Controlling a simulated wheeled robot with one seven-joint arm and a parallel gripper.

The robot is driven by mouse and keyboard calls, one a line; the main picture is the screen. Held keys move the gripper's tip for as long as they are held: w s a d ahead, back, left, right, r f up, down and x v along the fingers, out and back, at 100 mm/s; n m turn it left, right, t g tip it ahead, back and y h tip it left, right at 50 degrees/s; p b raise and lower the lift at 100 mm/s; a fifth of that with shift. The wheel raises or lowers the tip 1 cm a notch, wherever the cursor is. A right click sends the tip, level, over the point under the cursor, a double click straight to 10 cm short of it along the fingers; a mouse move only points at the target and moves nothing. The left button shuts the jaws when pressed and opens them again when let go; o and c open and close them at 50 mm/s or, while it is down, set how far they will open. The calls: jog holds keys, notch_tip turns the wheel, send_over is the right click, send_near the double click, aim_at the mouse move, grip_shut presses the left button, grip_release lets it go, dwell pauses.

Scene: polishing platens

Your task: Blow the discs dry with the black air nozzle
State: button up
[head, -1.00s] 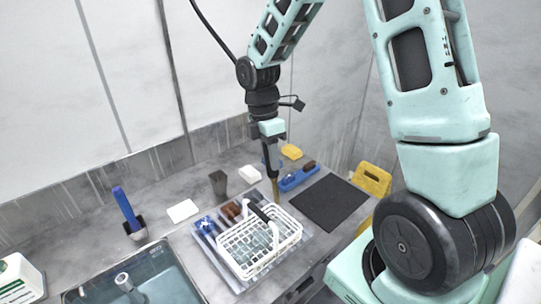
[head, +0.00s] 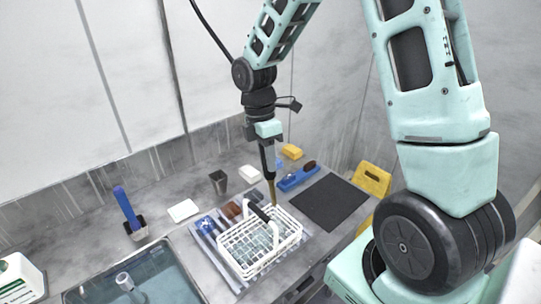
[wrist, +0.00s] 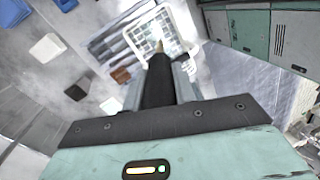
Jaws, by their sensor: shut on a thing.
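My gripper (head: 266,143) is shut on the black air nozzle (head: 268,160), which points down with a brass-coloured tip. In the head view the tip is over the far right edge of a white wire basket (head: 228,243). I cannot tell whether it touches. In the wrist view the black nozzle (wrist: 159,85) runs out between the fingers of my gripper (wrist: 160,72), with its tip in front of the basket (wrist: 143,44). Pale, glassy shapes show inside the basket, but single discs cannot be made out.
A water-filled sink (head: 165,280) is at front left. A black mat (head: 330,201) lies to the right. A dark cup (head: 218,182), white block (head: 250,173) and blue holder (head: 298,178) stand behind.

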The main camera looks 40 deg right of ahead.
jog(key=shift+s+a, duration=0.1)
jog(key=shift+a, duration=2.6)
jog(key=shift+a+p, duration=0.1)
jog(key=shift+p, duration=0.2)
jog(key=a, duration=0.6)
jog(key=shift+a+r+p, duration=0.1)
jog(key=shift+p, duration=0.25)
notch_tip(320, 180, up, 5)
jog(key=p, duration=0.4)
jog(key=shift+s, duration=0.1)
dwell(1.8)
